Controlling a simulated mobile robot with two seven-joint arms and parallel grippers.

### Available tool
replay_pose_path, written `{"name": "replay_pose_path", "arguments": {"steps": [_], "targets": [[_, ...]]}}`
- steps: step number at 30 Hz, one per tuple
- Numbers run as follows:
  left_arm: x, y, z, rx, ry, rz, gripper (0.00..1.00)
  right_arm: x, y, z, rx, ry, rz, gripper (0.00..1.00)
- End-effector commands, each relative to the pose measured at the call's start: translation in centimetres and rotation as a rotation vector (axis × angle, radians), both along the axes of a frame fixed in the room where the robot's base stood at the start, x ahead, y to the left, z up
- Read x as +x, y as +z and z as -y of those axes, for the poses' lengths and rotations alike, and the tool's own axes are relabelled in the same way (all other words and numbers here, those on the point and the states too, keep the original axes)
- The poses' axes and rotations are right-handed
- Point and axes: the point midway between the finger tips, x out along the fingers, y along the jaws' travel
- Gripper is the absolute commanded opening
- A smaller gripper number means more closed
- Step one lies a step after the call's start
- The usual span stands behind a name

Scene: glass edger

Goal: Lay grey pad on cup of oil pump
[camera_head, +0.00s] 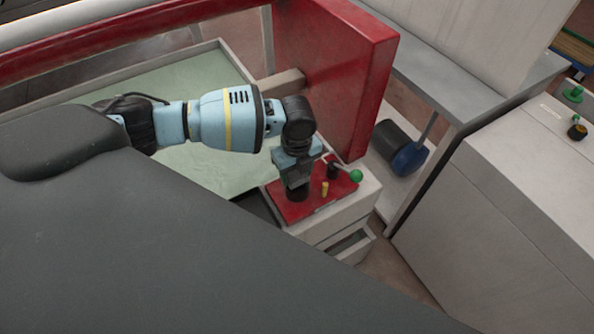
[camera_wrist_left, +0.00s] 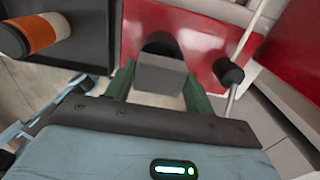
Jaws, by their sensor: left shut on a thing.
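The oil pump has a red base (camera_head: 316,207) on a white cabinet, with a lever ending in a green knob (camera_head: 356,176). Its black cup (camera_head: 297,194) sits at the left of the base, just below my left gripper (camera_head: 295,178). In the left wrist view, the gripper's two green fingers (camera_wrist_left: 158,85) are shut on the grey pad (camera_wrist_left: 160,73). The pad is in front of the dark cup (camera_wrist_left: 162,45) and covers part of it. I cannot tell whether pad and cup touch. My right gripper is not in view.
A black pivot (camera_wrist_left: 228,72) and lever rod stand right of the pad. A yellow peg (camera_head: 324,188) stands on the base. A tall red block (camera_head: 345,75) rises behind. An orange and black cylinder (camera_wrist_left: 42,33) is at the wrist view's upper left.

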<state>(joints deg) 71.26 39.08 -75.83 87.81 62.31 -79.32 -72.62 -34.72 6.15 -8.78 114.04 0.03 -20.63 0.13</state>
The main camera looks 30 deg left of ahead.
Motion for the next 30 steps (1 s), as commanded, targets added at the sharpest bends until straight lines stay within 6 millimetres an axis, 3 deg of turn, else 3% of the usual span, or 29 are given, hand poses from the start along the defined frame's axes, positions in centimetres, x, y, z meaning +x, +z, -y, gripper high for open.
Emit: {"name": "replay_pose_path", "arguments": {"steps": [23, 24, 29, 30], "targets": [[0.0, -1.2, 0.0, 0.000, 0.001, 0.002, 0.33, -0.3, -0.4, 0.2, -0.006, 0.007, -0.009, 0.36], [0.0, -1.2, 0.0, 0.000, 0.001, 0.002, 0.55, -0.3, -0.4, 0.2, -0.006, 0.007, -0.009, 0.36], [0.1, -1.2, 0.0, 0.000, 0.000, 0.002, 0.75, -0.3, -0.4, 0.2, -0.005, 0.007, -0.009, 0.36], [0.1, -1.2, 0.0, 0.000, 0.000, 0.002, 0.75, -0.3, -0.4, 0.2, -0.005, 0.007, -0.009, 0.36]]}}
